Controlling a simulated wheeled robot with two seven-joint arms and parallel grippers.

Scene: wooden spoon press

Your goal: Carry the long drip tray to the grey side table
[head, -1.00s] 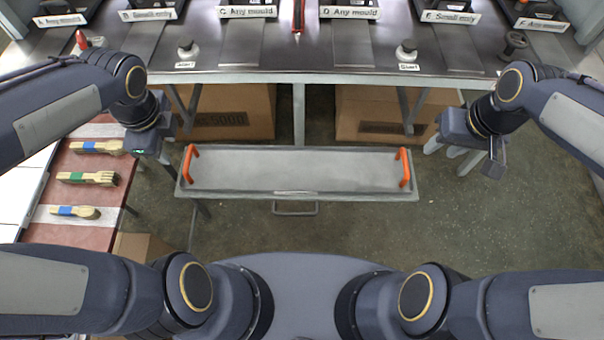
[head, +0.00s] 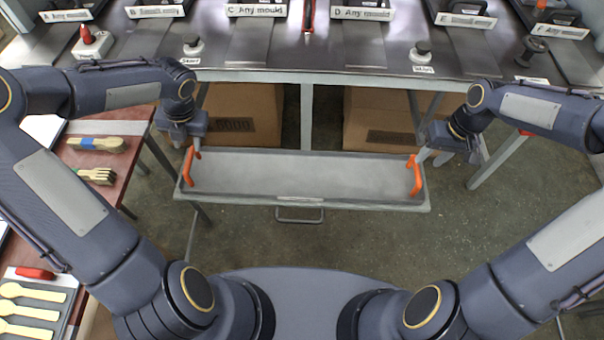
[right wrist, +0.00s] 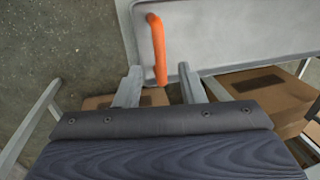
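The long drip tray (head: 300,172) is a shallow grey trough with an upright orange handle at each end. It lies level in front of the press bench. My left gripper (head: 192,150) is at the left handle (head: 187,168); its fingers are mostly hidden, so I cannot tell if they are closed. My right gripper (head: 428,158) is at the right handle (head: 415,176). In the right wrist view its fingers (right wrist: 160,88) are apart, with the near end of the orange handle (right wrist: 157,50) between their tips. I cannot pick out the grey side table.
The press bench (head: 350,82) with labelled stations and knobs runs across the back. Cardboard boxes (head: 245,112) stand under it. A reddish-brown table (head: 135,115) with brushes is at left, and a tray of wooden spoons (head: 68,278) is nearer. Floor before the drip tray is clear.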

